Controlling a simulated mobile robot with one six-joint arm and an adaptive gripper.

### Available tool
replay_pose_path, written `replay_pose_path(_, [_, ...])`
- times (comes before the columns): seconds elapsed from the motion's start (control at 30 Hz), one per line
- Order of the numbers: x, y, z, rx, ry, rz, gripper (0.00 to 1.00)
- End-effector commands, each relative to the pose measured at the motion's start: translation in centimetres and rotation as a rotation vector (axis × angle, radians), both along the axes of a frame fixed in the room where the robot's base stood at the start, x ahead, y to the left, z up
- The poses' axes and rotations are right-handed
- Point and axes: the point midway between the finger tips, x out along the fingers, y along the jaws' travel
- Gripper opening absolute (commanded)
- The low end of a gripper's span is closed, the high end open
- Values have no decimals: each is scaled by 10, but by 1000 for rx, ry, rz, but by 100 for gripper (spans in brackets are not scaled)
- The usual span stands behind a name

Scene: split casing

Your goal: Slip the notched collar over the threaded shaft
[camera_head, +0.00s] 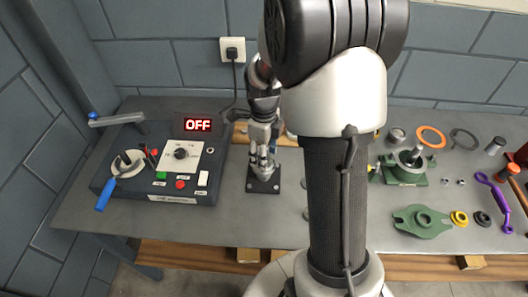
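A green casing half (406,177) stands on the bench to the right of my arm. A short grey shaft (416,153) leans out of its top; whether it is threaded is too small to tell. I cannot single out the notched collar: a yellow ring (459,218), a black ring (482,218) and a grey ring-like part (397,135) lie around the casing. My gripper (262,162) points down over a black plate with holes (263,186), left of my arm and well away from the casing. Its fingers are too small to read, and no held part is clear.
A control box (160,188) with an OFF display and a blue-handled lever fills the left. A green flanged part (420,221), an orange ring (431,137) and a purple wrench (493,198) lie at the right. My arm hides the bench's middle.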

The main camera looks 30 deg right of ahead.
Motion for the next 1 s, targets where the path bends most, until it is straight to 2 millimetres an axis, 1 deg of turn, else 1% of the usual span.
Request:
replay_pose_path(0.37, [0,0,-2,0,0,0,28])
replay_pose_path(1.0, [0,0,-21,0,0,0,28])
